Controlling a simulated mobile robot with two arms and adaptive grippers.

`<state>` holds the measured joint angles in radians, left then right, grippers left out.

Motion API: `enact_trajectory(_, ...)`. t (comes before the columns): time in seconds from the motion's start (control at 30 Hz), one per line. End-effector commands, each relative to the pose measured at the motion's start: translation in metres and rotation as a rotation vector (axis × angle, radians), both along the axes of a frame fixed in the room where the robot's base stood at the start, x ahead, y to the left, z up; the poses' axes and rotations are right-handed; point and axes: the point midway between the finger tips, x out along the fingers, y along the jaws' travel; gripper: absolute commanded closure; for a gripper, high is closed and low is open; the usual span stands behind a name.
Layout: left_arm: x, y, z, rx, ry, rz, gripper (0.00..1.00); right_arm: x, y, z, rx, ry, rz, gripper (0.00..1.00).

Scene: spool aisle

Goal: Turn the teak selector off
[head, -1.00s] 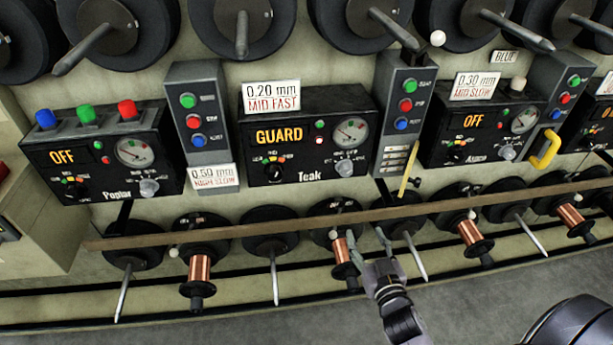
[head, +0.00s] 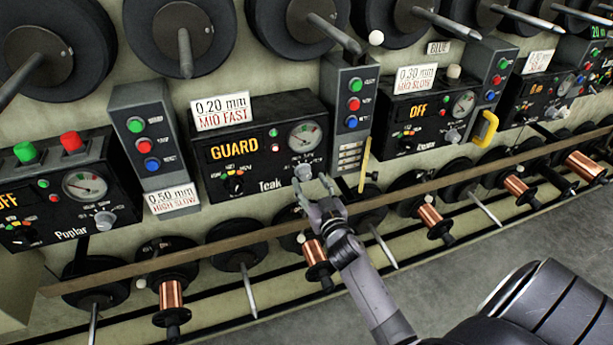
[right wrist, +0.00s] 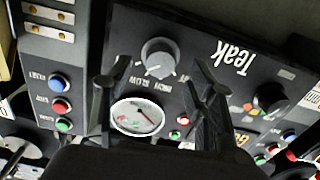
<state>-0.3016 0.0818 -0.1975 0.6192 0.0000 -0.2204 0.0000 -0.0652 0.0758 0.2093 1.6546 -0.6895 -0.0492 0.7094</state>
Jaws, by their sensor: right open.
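The Teak panel (head: 262,150) is a black box whose amber display (head: 235,149) reads GUARD. It has a black knob (head: 236,186) at lower left with small coloured marks above it, and a grey knob (head: 303,172) at lower right under a round gauge. My right gripper (head: 321,190) is open, just below and in front of the grey knob. In the right wrist view the panel is upside down; the grey knob (right wrist: 160,57) shows between the open fingers (right wrist: 155,70), with no visible contact. The black knob (right wrist: 270,97) lies to their right. My left gripper is out of view.
A pillar with three buttons (head: 350,110) stands right of the Teak panel, another (head: 150,145) left of it. The Poplar panel (head: 60,195) and another panel (head: 425,110) flank them. A long bar (head: 215,250) and copper spools (head: 172,295) run below.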

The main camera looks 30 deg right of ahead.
Motion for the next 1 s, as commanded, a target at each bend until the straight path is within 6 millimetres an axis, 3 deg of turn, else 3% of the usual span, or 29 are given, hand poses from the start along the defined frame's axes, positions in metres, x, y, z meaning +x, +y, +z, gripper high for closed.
enact_trajectory(0.2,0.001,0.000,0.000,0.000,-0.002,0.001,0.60,0.027,-0.006,0.000,0.000,0.000,0.000,0.49)
enact_trajectory(0.6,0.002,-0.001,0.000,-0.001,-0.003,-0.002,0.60,0.033,-0.008,0.000,0.000,0.000,0.000,0.50)
enact_trajectory(1.0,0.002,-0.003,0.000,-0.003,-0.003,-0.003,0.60,0.033,-0.008,0.000,0.000,0.000,0.000,0.76)
